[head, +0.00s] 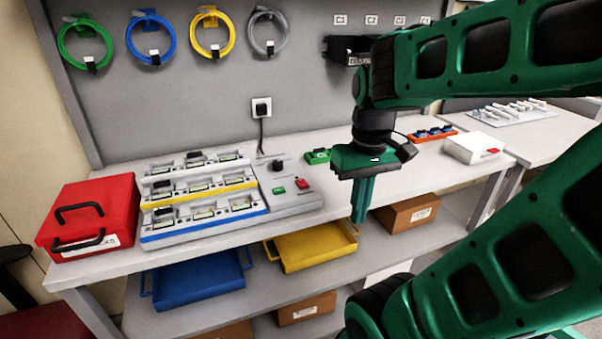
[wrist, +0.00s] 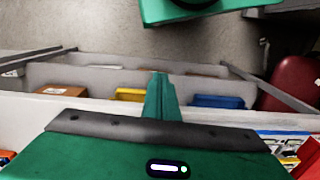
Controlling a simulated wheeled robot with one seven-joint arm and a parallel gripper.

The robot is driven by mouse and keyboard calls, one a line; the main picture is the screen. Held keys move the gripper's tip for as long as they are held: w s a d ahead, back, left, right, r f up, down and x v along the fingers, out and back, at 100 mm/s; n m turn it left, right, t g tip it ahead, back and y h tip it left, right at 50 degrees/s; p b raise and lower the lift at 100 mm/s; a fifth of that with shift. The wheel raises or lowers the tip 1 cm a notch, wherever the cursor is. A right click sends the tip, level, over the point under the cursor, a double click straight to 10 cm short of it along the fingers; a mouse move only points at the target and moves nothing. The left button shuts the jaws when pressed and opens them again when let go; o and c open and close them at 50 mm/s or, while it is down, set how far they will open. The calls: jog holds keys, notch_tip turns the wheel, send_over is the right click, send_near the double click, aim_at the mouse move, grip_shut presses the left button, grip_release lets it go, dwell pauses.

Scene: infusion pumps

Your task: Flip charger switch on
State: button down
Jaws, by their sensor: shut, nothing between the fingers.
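The charger (head: 290,201) is a grey unit on the bench with a sloped control panel at its right end. The panel carries a red switch (head: 302,184), a green button or light (head: 278,190) and a black knob (head: 277,166). The switch's position is too small to tell. My gripper (head: 361,218) is shut and empty, pointing down near the bench's front edge, to the right of the panel and apart from it. Its closed fingers also show in the wrist view (wrist: 160,97). In that view the charger's blue edge shows at the right; the red switch cannot be made out.
Battery rows in white, yellow and blue fill the charger's left part. A red case (head: 90,215) stands left of it. A green item (head: 317,156), an orange tray (head: 432,135) and a white box (head: 473,148) sit behind and right. Blue (head: 199,280) and yellow bins (head: 313,248) lie below.

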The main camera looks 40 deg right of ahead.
jog(key=w+r+n, duration=0.7)
jog(key=w+n, duration=0.1)
jog(key=w, duration=0.1)
notch_tip(320, 180, up, 6)
jog(key=n+g, duration=0.1)
jog(key=n, duration=0.9)
send_over(304, 185)
jog(key=w, duration=0.2)
jog(key=shift+w+d+r, duration=0.15)
jog(key=shift+d+r, duration=0.05)
jog(key=shift+d, duration=0.15)
jog(key=f, duration=0.4)
jog(key=s+f, duration=0.1)
jog(key=f, duration=0.9)
jog(key=shift+s+a, duration=0.2)
jog(key=shift+s, duration=0.15)
jog(key=shift+s+f, duration=0.1)
jog(key=shift+f, duration=0.05)
